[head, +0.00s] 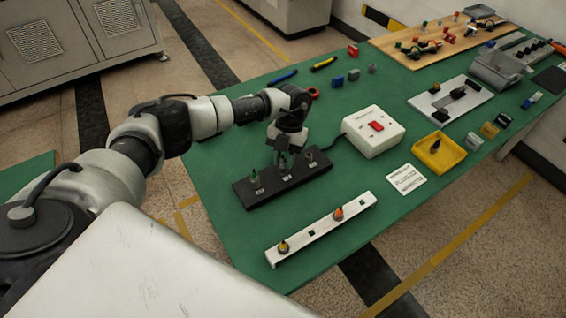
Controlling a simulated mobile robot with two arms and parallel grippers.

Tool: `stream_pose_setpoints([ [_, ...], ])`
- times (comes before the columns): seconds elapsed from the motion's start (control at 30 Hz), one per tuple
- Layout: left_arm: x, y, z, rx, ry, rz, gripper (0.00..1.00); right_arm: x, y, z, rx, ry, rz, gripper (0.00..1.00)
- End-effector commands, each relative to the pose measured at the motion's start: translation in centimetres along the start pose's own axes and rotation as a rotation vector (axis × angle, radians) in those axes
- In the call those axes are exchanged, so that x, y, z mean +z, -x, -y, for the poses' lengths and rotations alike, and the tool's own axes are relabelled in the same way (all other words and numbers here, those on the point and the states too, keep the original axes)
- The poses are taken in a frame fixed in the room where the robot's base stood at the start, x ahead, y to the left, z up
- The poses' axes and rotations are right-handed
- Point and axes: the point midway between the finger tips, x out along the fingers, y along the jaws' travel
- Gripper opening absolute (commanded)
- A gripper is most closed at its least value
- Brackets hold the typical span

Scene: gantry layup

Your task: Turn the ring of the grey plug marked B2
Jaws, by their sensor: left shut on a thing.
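A black connector strip (247,199) lies on the green table, with a small white label at each of its three positions. A green plug (254,179) stands at its left position. My left gripper (284,163) points down over the middle position and is shut on the grey plug there, which it mostly hides. The label lettering is too small to read, so I cannot confirm B2. A connector (310,158) with a light ring stands at the right position. My right gripper is not in view.
A white box with a red switch (376,126) stands right of the strip, with a cable. A silver rail (320,229) with two plugs lies in front. A yellow tray (438,154) and white card (405,179) lie right. The table's left front is bare.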

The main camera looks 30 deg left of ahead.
Motion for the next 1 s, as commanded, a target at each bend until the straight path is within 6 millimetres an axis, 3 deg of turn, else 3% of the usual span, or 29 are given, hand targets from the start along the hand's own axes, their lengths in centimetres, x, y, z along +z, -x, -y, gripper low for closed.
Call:
stream_pose_setpoints([
  [0.5, 0.0, -0.1, 0.3, 0.153, -0.367, 0.004, 0.04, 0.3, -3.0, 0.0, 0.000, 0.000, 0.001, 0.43],
  [1.0, -0.1, 0.0, 0.4, 0.196, -0.472, 0.003, 0.04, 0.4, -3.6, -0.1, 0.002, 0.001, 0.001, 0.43],
])
